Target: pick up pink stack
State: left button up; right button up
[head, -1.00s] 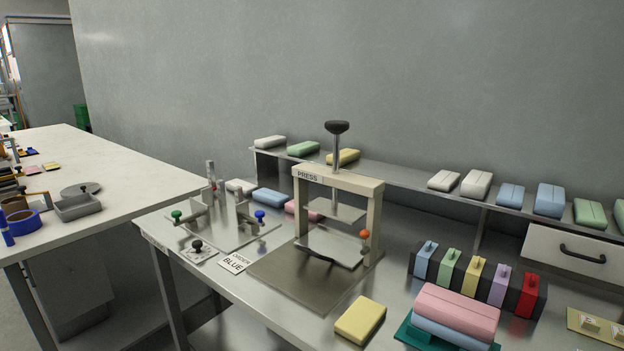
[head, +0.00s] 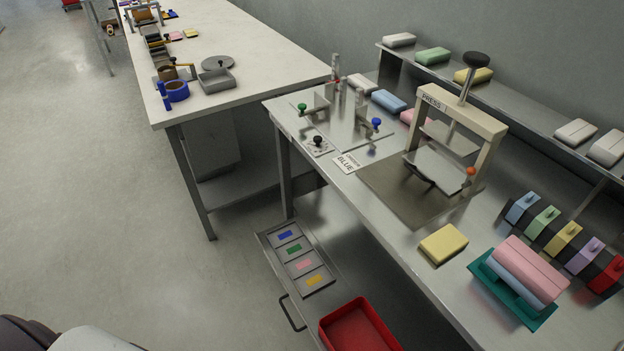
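The pink stack (head: 530,262) is a pink block lying on top of a light blue block (head: 517,282). Both rest on a teal tray (head: 487,270) at the front right of the steel bench. Another pink block (head: 412,118) lies farther back, partly hidden behind the press frame. Neither gripper shows in the head view. A dark and pale rounded shape at the bottom left corner looks like a part of my own body.
The press (head: 497,125) stands on the bench behind a yellow block (head: 444,244). Coloured holders (head: 562,238) stand right of the tray. A red bin (head: 357,328) and a drawer with colour cards (head: 297,262) sit low in front. The floor (head: 100,200) at left is clear.

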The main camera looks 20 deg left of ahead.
aim_at(546, 283)
jog(key=j+u, duration=0.1)
jog(key=u, duration=0.2)
jog(key=j+u, duration=0.15)
jog(key=u, duration=0.2)
jog(key=z, duration=0.4)
jog(key=l+z, duration=0.1)
jog(key=z, duration=0.25)
jog(key=k+l+z, duration=0.1)
jog(key=z, duration=0.3)
jog(key=l+z, duration=0.1)
jog(key=z, duration=0.25)
